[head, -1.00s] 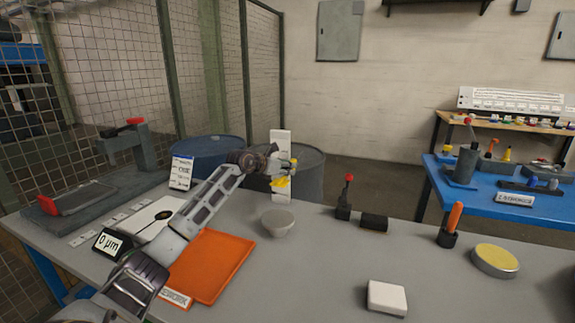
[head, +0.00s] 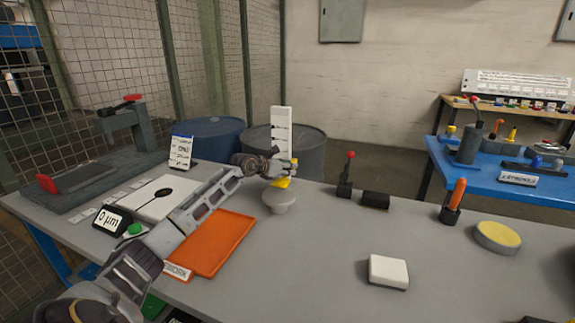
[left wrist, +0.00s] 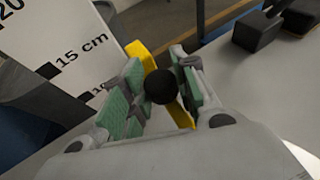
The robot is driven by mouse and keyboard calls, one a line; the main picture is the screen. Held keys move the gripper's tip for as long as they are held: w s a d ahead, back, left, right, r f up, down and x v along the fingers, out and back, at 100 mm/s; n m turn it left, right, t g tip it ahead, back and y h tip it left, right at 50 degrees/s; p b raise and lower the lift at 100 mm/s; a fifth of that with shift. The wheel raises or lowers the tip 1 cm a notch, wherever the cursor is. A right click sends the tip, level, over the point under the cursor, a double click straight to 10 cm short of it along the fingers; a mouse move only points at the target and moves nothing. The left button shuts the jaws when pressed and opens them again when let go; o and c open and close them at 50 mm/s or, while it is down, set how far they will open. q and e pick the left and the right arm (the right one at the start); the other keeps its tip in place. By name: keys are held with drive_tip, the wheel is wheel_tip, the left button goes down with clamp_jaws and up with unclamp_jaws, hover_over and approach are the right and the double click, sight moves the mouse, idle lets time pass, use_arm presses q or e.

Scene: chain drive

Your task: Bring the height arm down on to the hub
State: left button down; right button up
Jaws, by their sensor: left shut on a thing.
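The white height scale (head: 280,130) stands upright behind the hub, with cm marks in the left wrist view (left wrist: 65,55). Its yellow height arm (head: 281,183) sits low on it, just above the grey round hub (head: 280,203). I cannot tell whether the arm touches the hub. My left gripper (head: 289,172) is at the height arm. In the left wrist view its green-padded fingers (left wrist: 160,92) are shut on the arm's black knob (left wrist: 160,87), with yellow (left wrist: 140,54) showing behind. The hub is not clear in that view. My right gripper is out of view.
An orange tray (head: 217,243) lies left of the hub, near a display reading 0 µm (head: 107,219). A red-topped lever (head: 346,174) and a dark block (head: 375,200) stand to the right. A white block (head: 388,271) lies in front. The grey table between them is clear.

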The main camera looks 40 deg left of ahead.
use_arm(q)
drive_tip(key=shift+f, duration=0.45)
drive_tip(key=c, duration=1.1)
unclamp_jaws()
drive_tip(key=shift+w, duration=0.1)
drive_tip(key=shift+v, duration=5.95)
drive_tip(key=shift+r, duration=0.1)
